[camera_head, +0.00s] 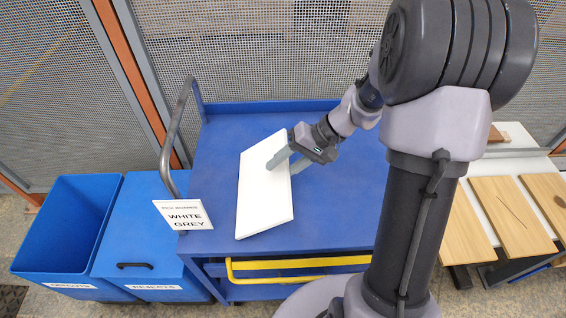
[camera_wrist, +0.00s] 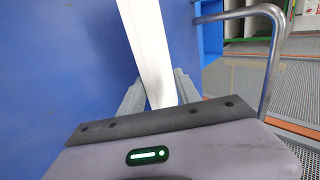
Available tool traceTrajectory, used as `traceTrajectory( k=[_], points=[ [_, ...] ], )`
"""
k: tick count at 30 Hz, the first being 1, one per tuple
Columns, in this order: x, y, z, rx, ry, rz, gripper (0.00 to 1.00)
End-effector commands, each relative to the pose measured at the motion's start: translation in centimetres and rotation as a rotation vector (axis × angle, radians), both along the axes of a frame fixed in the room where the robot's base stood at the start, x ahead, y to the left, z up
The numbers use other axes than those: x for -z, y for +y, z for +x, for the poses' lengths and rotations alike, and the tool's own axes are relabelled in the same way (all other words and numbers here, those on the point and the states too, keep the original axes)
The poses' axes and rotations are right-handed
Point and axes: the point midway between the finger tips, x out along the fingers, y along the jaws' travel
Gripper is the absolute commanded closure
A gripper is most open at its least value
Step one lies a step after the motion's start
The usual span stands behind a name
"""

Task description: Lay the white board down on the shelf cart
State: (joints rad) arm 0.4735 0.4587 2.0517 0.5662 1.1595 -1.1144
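The white board (camera_head: 263,200) is over the left part of the blue shelf cart (camera_head: 345,185) in the head view. My gripper (camera_head: 286,160) is at the board's upper right edge, with one finger across its face and the other on the far side. In the wrist view the board (camera_wrist: 151,45) is a narrow white strip between the two fingers (camera_wrist: 161,95), which are shut on it. The board looks tilted, not flat. I cannot tell whether its lower edge touches the cart top.
A sign reading WHITE GREY (camera_head: 184,215) and a grey handle (camera_head: 170,140) are at the cart's left end. Blue bins (camera_head: 65,230) stand further left. Wooden boards (camera_head: 510,215) lie on a rack at the right. The cart top is clear right of the board.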

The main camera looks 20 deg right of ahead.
Motion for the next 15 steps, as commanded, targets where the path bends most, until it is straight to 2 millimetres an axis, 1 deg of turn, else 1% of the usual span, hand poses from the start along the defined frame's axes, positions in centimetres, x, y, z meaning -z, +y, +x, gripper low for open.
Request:
traceTrajectory(
  k=[1, 6, 15],
  points=[
    [-0.90, 0.15, -0.01, -0.007, 0.012, -0.043, 0.62],
    [-0.79, -0.08, -0.08, -0.004, 0.053, -0.163, 0.62],
    [-0.42, -0.24, -0.07, 0.000, 0.058, -0.184, 0.62]
  ],
)
